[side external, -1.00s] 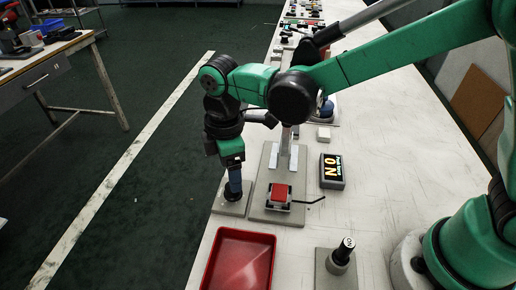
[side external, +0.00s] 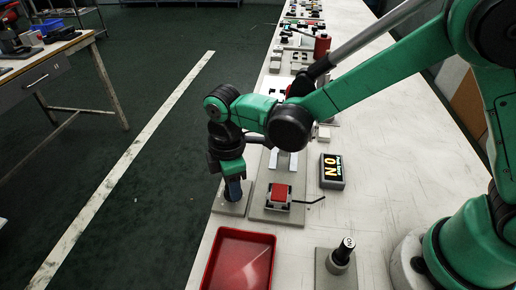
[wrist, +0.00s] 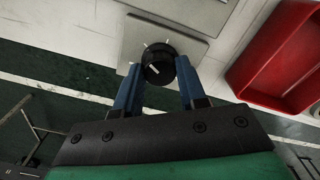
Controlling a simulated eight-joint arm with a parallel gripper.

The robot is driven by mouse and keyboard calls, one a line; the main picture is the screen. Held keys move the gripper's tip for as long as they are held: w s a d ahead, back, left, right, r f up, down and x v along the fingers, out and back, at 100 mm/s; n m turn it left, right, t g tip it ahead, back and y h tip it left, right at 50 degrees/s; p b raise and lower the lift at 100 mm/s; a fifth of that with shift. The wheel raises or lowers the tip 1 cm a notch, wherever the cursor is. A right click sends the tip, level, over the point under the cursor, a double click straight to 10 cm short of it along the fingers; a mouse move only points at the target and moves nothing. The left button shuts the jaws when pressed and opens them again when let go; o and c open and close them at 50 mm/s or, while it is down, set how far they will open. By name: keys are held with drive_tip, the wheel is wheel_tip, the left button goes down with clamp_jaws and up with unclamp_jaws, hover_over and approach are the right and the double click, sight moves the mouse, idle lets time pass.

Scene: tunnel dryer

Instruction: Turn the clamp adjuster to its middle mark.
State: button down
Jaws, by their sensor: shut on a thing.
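The clamp adjuster is a black round knob (wrist: 157,56) with a white pointer line, on a grey plate with several white marks around it. In the wrist view the pointer slants; I cannot tell exactly which mark it lines up with. My gripper (wrist: 158,72) has its two blue fingers on either side of the knob, shut on it. In the side view my gripper (side external: 233,189) points down over the grey base plate (side external: 230,208), and the knob is hidden by the fingers.
Right of the knob's plate, a fixture plate (side external: 270,214) carries a red block (side external: 281,192). A red tray (side external: 237,231) lies in front. A black "ON" sign (side external: 332,171) and a grey-based black post (side external: 343,250) stand to the right. The bench's left edge is close.

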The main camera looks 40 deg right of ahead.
drive_tip(key=shift+m, duration=0.3)
drive_tip(key=m, duration=0.5)
drive_tip(key=shift+m, duration=0.3)
drive_tip(key=m, duration=0.4)
drive_tip(key=shift+m, duration=0.4)
drive_tip(key=shift+c, duration=2.4)
unclamp_jaws()
drive_tip(key=shift+r, duration=2.8)
